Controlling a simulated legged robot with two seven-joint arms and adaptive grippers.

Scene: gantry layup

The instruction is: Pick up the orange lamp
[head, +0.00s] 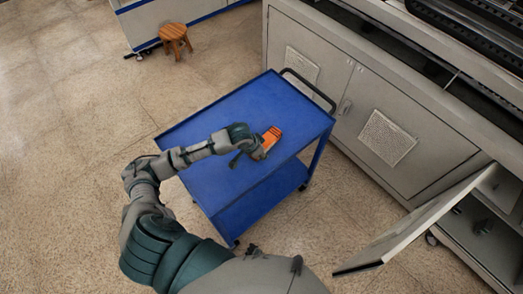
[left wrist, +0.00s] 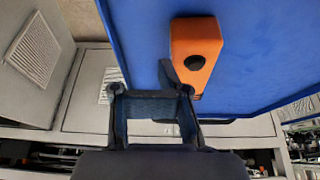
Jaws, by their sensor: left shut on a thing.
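The orange lamp (head: 272,135) is a small block on the blue cart top, near its right edge in the head view. In the left wrist view the lamp (left wrist: 194,42) is orange with a round black knob on its face. My left gripper (head: 253,150) is at the lamp's near left side and is shut on it. In the left wrist view one finger of the gripper (left wrist: 150,75) overlaps the lamp's lower part. I cannot tell whether the lamp touches the cart top. My right gripper is not in view.
The blue cart (head: 215,113) has a lower shelf and a dark handle (head: 310,88). Grey cabinets (head: 375,110) stand close behind it, with an open door (head: 415,225) at the lower right. A wooden stool (head: 174,38) stands at the back. The floor at left is clear.

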